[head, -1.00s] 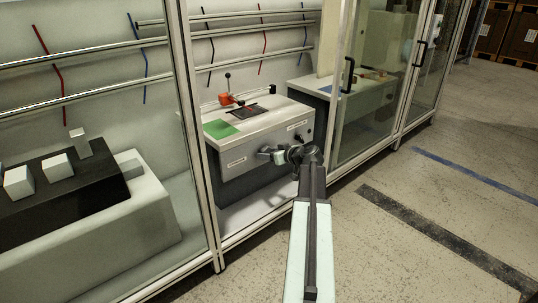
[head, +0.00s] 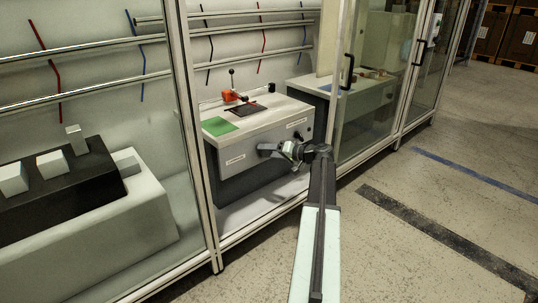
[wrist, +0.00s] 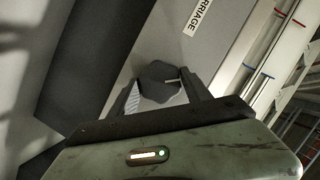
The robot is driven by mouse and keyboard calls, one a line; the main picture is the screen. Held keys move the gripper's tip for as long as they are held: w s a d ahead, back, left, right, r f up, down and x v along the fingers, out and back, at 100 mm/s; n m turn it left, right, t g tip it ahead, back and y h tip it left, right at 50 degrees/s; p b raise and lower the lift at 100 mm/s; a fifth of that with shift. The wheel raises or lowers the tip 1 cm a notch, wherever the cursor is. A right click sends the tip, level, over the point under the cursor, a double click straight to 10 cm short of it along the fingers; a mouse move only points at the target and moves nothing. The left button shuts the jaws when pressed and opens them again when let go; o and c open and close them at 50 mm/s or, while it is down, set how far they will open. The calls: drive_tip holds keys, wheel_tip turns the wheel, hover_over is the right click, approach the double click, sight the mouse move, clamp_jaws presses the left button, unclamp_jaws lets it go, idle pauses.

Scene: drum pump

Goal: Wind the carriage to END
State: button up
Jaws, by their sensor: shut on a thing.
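The red carriage (head: 232,96) with a black-balled lever sits on top of the white machine (head: 258,128), behind a green pad (head: 219,126). I cannot read an END mark. On the machine's front, my gripper (head: 268,150) is at the lower part of the panel.
A second dark knob (head: 297,135) is on the panel's right. Glazed cabinet frames (head: 196,130) and a glass door (head: 370,90) flank the opening. A black unit with white blocks (head: 55,185) stands at left. Floor at right is clear.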

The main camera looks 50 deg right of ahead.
drive_tip(key=shift+m, duration=0.5)
drive_tip(key=o, duration=1.4)
drive_tip(key=shift+c, duration=0.2)
drive_tip(key=p+v, duration=0.1)
drive_tip(key=v, duration=0.7)
drive_tip(key=shift+f, duration=0.2)
